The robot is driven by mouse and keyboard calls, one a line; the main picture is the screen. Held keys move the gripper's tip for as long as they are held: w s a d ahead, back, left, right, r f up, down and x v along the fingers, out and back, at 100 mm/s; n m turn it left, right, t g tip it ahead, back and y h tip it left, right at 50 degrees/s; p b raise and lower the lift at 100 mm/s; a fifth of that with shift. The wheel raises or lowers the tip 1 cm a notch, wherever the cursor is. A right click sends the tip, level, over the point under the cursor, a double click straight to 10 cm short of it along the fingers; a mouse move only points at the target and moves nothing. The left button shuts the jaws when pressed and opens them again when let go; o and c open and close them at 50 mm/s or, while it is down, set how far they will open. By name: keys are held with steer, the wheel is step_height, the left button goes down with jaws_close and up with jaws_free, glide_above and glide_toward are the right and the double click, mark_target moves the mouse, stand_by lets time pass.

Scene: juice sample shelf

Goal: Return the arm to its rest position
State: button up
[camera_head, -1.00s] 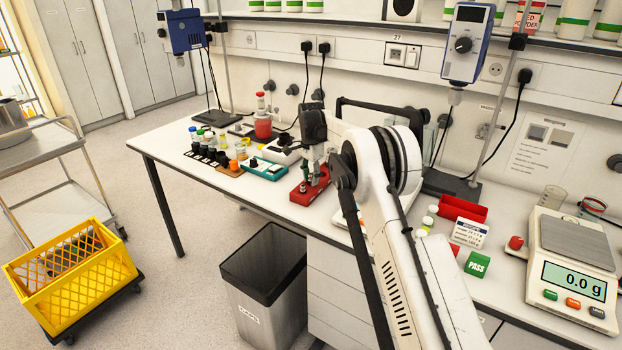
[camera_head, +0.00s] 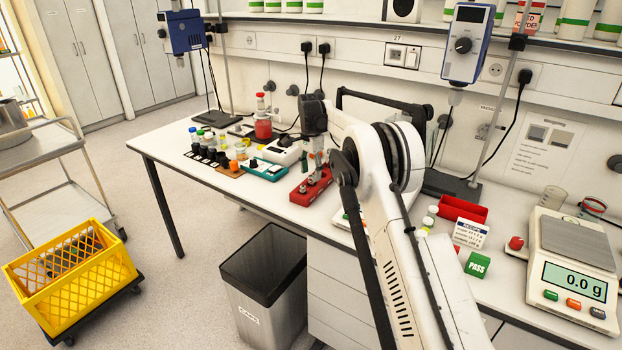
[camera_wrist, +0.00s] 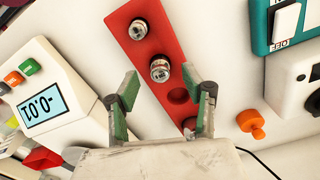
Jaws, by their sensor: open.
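My arm (camera_head: 385,190) reaches out over the bench, bent at a large white and black joint. My gripper (camera_head: 319,170) hangs over the red rack, and part of it is hidden by the arm. In the wrist view my gripper (camera_wrist: 163,97) is open, its two green-and-grey fingers apart with nothing between them. The red rack (camera_wrist: 150,80) lies below the fingers. It holds two small metal-capped vials (camera_wrist: 160,70), and an empty round hole shows beside them. In the head view the red rack (camera_head: 311,190) sits on the bench.
A teal device (camera_head: 263,170), several dark-capped vials (camera_head: 205,152) and an orange tray (camera_head: 232,169) lie left of the rack. A balance (camera_head: 570,265), a green PASS block (camera_head: 477,265) and a red bin (camera_head: 462,208) stand right. A waste bin (camera_head: 262,285) stands in front.

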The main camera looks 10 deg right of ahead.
steer(key=s+r+n+t, duration=0.15)
steer(key=s+r, duration=0.35)
steer(key=r, duration=0.5)
steer(key=s+r+n, duration=0.2)
steer(key=s+r, duration=0.3)
steer(key=r, duration=0.6)
steer(key=s+r+n+t+b, duration=0.2)
steer(key=s+r+n, duration=0.15)
steer(key=s, duration=1.25)
steer(key=s+f+n+t, duration=0.1)
steer(key=s+f, duration=0.3)
steer(key=s, duration=0.6)
steer(key=s+f+n+t, duration=0.1)
steer(key=s+f, duration=0.3)
steer(key=s, duration=0.6)
steer(key=s+f+n+t, duration=0.1)
steer(key=s+f+n, duration=0.2)
steer(key=s, duration=0.7)
steer(key=shift+s+f+t+b, duration=0.15)
steer(key=shift+f+t+b, duration=0.25)
steer(key=shift+f, duration=0.45)
steer(key=shift+d, duration=0.1)
